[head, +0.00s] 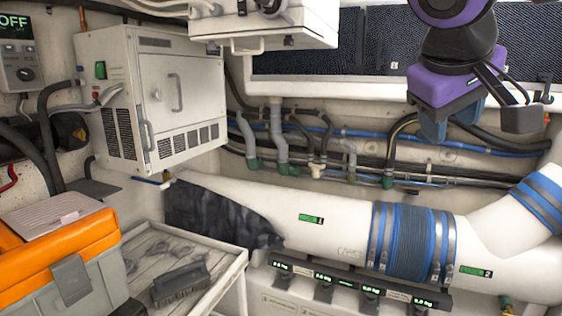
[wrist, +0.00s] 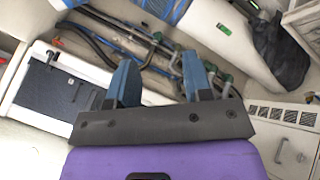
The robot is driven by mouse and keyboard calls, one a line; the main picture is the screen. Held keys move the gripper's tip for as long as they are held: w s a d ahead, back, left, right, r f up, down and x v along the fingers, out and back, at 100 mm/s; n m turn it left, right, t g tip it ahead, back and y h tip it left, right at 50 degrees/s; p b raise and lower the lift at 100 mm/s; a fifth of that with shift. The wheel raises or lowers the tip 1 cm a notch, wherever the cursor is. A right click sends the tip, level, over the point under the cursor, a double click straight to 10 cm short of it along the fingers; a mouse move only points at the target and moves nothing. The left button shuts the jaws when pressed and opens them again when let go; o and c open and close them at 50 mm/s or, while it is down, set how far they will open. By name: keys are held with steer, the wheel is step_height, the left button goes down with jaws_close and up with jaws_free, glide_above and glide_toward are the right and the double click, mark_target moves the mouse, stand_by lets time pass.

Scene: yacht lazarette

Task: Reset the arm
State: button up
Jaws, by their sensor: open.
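My gripper (head: 452,114) is at the upper right in the head view, a purple body with blue fingers pointing down. It hangs in front of the dark panel and the pipes on the back wall. In the wrist view my gripper (wrist: 159,80) shows two blue fingers set apart with nothing between them. The pipes and hoses behind show through the gap. No object touches the fingers.
A white duct (head: 345,210) with blue ribbed sleeves runs below my gripper. A white cabinet (head: 160,98) hangs at left. An orange-lidded case (head: 62,247) and a tray (head: 232,268) holding a brush (head: 181,282) are at lower left. Several small displays line the lower front.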

steer(key=s+d+f+m+y, duration=0.1)
steer(key=s+d+f+y, duration=0.1)
steer(key=s+d+f, duration=0.2)
steer(key=s+d+f+m+y, duration=0.1)
steer(key=s+d+f+y, duration=0.1)
steer(key=s+f, duration=0.3)
step_height(320, 180, down, 4)
steer(key=shift+d+r+m+y, duration=0.1)
steer(key=shift+d+m+y, duration=0.2)
steer(key=shift+d, duration=0.6)
steer(key=shift+g, duration=0.3)
steer(key=shift+c, duration=0.2)
